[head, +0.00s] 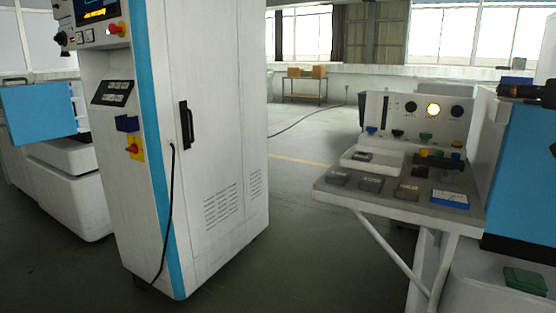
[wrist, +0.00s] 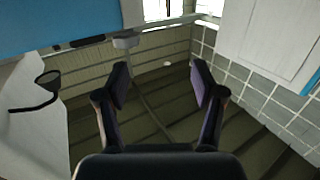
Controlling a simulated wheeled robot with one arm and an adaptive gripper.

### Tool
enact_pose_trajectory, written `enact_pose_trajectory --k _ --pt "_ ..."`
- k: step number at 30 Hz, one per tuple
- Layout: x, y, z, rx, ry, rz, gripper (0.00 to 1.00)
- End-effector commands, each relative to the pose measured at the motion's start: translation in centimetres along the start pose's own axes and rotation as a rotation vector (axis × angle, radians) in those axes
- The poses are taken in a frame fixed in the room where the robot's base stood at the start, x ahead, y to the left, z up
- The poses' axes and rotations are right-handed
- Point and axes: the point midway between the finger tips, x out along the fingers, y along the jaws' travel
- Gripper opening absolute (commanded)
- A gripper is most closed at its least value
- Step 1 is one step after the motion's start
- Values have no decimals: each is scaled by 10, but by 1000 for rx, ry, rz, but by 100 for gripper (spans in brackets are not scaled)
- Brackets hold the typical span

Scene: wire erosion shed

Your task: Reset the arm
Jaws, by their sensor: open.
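My gripper (wrist: 160,80) shows in the wrist view with its two dark fingers spread apart. Nothing is between the fingers, and the floor shows beyond them. In the head view a dark part at the right edge looks like part of my arm, but the gripper itself cannot be made out there.
A tall white cabinet (head: 215,130) with a blue stripe stands left of centre. A shelf (head: 330,190) with a control panel (head: 410,113) and small blocks is at right. A blue-fronted machine (head: 525,170) stands at the right edge. The floor (head: 290,230) between is clear.

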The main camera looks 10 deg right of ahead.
Motion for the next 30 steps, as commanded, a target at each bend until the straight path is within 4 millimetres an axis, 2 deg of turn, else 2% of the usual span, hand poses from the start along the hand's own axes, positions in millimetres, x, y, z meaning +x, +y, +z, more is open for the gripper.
enact_pose_trajectory --k 1,2,6,11,12,16,18,22,26,30 --pt "5 -25 -10 -5 -27 -42 68" --pt "8 -42 -12 -8 -46 -67 68" --pt "16 -128 -11 -21 -164 -198 68" --pt "8 -224 13 -40 -351 -332 68" --pt "2 -246 20 -47 -402 -358 68" --pt "-26 -307 52 -67 -587 -425 68" --pt "-44 -332 72 -79 -690 -443 68" --pt "-88 -364 110 -98 -889 -452 68" --pt "-138 -378 146 -113 -1089 -419 68" --pt "-199 -375 178 -123 -1302 -342 68"
